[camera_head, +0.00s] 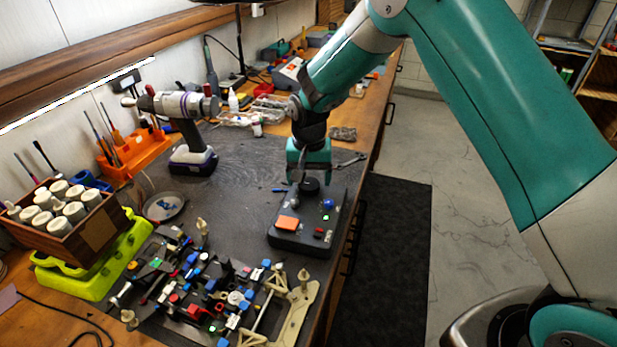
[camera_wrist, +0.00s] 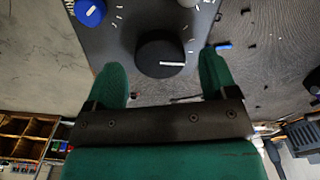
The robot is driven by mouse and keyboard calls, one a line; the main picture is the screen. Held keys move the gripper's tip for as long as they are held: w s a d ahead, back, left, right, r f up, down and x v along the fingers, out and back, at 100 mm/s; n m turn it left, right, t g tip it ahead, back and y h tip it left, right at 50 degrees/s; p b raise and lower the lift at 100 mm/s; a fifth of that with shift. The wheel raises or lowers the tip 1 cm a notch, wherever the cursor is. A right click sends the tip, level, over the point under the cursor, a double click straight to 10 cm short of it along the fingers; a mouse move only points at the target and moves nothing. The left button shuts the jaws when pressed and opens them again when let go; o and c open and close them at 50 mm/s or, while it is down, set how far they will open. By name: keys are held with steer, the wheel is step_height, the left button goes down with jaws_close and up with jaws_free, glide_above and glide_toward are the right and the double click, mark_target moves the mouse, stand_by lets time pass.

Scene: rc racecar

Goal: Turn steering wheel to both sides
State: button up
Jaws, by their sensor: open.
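The steering wheel is a round black knob (camera_wrist: 160,53) with a white mark, on the face of a dark control box (camera_head: 325,237). In the head view the knob (camera_head: 310,185) is at the box's far end, below my gripper (camera_head: 309,175). In the wrist view my gripper (camera_wrist: 162,80) is open, with one green finger on each side of the knob and a gap on both sides. I cannot tell how far down the fingers reach. The box also has a blue knob (camera_wrist: 90,11), an orange block (camera_head: 287,223) and red buttons.
A racecar chassis with many coloured parts (camera_head: 215,290) lies in front on the bench. A power drill (camera_head: 190,125), a wooden bottle crate (camera_head: 100,228) and a green case (camera_head: 75,278) stand at left. A wrench (camera_head: 348,160) lies behind the box. The bench edge is close at right.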

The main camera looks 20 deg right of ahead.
steer(key=shift+f, duration=0.8)
steer(key=c, duration=0.9)
steer(key=shift+n, duration=0.4)
steer(key=n+b, duration=0.1)
steer(key=n, duration=0.2)
steer(key=shift+n, duration=0.3)
steer(key=shift+n+b, duration=0.3)
steer(key=shift+n, duration=1.9)
